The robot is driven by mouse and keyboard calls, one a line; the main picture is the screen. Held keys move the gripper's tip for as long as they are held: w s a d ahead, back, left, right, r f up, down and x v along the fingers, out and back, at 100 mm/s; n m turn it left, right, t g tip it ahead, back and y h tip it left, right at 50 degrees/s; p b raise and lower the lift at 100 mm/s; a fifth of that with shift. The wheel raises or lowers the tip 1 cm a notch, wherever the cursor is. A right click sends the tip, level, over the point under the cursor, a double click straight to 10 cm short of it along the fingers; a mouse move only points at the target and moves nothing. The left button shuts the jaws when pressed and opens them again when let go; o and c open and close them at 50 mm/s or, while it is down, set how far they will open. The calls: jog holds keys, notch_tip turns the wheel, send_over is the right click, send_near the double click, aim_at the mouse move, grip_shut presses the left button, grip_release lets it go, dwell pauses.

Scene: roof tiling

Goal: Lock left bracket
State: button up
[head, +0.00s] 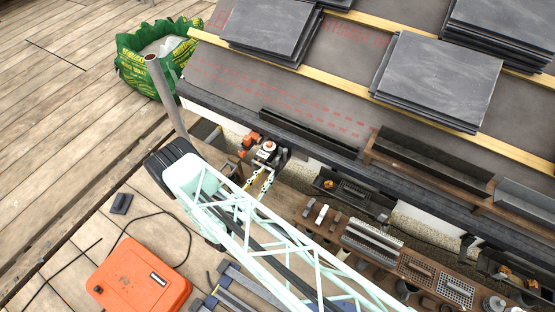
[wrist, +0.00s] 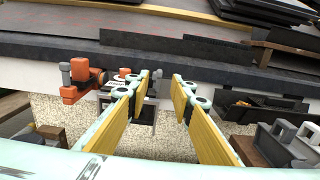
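The left bracket is a dark plate on the pale wall below the eave, with orange parts and a white-and-orange round knob (head: 268,148). In the wrist view its orange part (wrist: 82,82) sits left of my fingers. The knob there is partly hidden behind the left finger. My gripper (head: 259,181) is just below the bracket in the head view. In the wrist view its two yellow-padded fingers (wrist: 164,84) are apart with nothing between them. I cannot tell whether a finger touches the bracket.
A similar bracket with orange parts (head: 508,273) is at the far right. A workbench (head: 315,236) with several tools and trays runs along the wall right of my arm. Slate stacks (head: 436,80) lie on the roof. An orange case (head: 140,279) and a green bag (head: 130,66) stand on the decking.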

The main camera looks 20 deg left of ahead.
aim_at(276, 160)
jog(key=shift+b+x, duration=0.95)
jog(key=shift+x, duration=4.45)
jog(key=shift+c, duration=0.7)
grip_shut()
